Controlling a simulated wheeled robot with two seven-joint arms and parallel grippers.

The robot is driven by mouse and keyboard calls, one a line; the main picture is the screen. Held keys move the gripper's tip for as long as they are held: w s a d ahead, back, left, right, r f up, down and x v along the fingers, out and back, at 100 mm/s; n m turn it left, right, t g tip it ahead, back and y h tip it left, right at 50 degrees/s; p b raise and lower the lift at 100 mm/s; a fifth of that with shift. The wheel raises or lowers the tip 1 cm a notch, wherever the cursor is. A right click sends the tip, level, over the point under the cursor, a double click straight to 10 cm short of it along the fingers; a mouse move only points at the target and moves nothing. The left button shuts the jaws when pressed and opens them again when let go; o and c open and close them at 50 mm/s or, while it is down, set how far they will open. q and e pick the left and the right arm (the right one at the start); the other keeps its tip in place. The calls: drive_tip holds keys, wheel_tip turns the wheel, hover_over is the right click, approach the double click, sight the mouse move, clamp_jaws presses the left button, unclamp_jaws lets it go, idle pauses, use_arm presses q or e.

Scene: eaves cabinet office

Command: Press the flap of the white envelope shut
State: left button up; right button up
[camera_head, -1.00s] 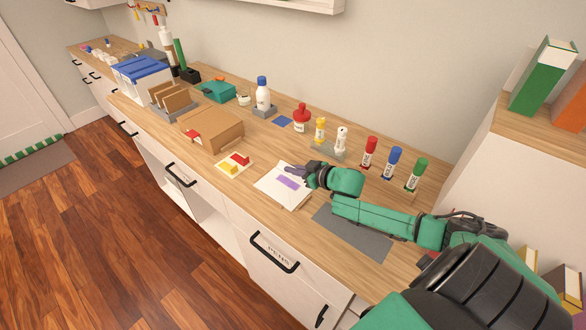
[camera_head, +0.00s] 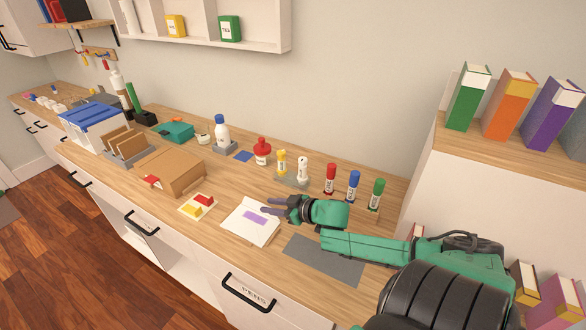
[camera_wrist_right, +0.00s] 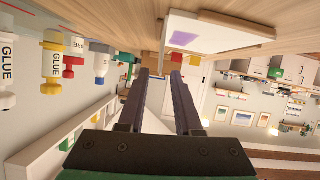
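The white envelope (camera_head: 240,228) with a purple patch lies on the wooden counter, near its front edge. It also shows at the top of the right wrist view (camera_wrist_right: 238,36). I cannot make out clearly how its flap sits. My right gripper (camera_head: 268,206) is at the envelope's far right edge, with its fingers pointing left. In the wrist view its two dark fingers (camera_wrist_right: 160,75) are a little apart with nothing between them. I cannot tell whether the fingers touch the envelope. My left gripper is not in view.
Left of the envelope are a card with red and yellow pieces (camera_head: 197,207) and a cardboard box (camera_head: 170,170). Glue bottles (camera_head: 282,162) and red, blue and green markers (camera_head: 353,185) stand behind. A grey mat (camera_head: 325,262) lies under my right arm.

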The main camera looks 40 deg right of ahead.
drive_tip(key=p+v, duration=0.2)
drive_tip(key=v, duration=0.6)
drive_tip(key=shift+s+r, duration=0.25)
drive_tip(key=shift+s, duration=0.1)
